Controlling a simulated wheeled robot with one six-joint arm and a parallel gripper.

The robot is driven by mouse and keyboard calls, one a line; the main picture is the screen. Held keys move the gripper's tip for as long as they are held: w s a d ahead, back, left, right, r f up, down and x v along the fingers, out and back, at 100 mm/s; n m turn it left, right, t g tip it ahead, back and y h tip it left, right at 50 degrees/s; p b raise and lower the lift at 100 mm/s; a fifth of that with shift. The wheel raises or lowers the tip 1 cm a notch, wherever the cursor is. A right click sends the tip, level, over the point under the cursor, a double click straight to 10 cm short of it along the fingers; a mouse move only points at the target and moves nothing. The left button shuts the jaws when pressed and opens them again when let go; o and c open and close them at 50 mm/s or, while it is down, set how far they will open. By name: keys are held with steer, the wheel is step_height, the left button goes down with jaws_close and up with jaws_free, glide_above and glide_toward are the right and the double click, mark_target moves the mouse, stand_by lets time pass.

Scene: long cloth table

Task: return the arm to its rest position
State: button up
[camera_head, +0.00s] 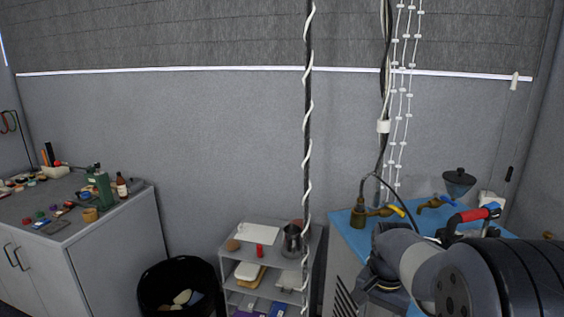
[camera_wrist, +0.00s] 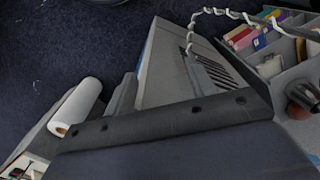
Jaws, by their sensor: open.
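My arm shows at the lower right of the head view, with dark ringed joints and a grey link in front of the blue-topped bench (camera_head: 350,232). My gripper (camera_head: 385,272) is the dark end at the left of that link, and it is open. Its fingertips are hard to make out. I see nothing held there. The wrist view looks steeply down past a dark bolted bar, onto dark floor and a vented cabinet side (camera_wrist: 207,68).
The bench holds brass taps (camera_head: 358,215) and a red-and-blue-handled tool (camera_head: 472,215). A small grey shelf (camera_head: 232,256) stands beside it, behind a cable-wrapped pole (camera_head: 307,120). A black bin (camera_head: 150,290) and a cluttered cabinet (camera_head: 115,240) are left. A white roll (camera_wrist: 78,106) shows in the wrist view.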

steer(key=w+a+f+n+p, duration=0.1)
steer(key=a+f+n, duration=0.1)
steer(key=f, duration=0.4)
steer(key=w+a+f+n+p, duration=0.1)
steer(key=a+f+n+p, duration=0.1)
steer(key=f+n, duration=0.3)
step_height(320, 180, down, 2)
steer(key=shift+a+f, duration=0.1)
steer(key=shift+a, duration=0.6)
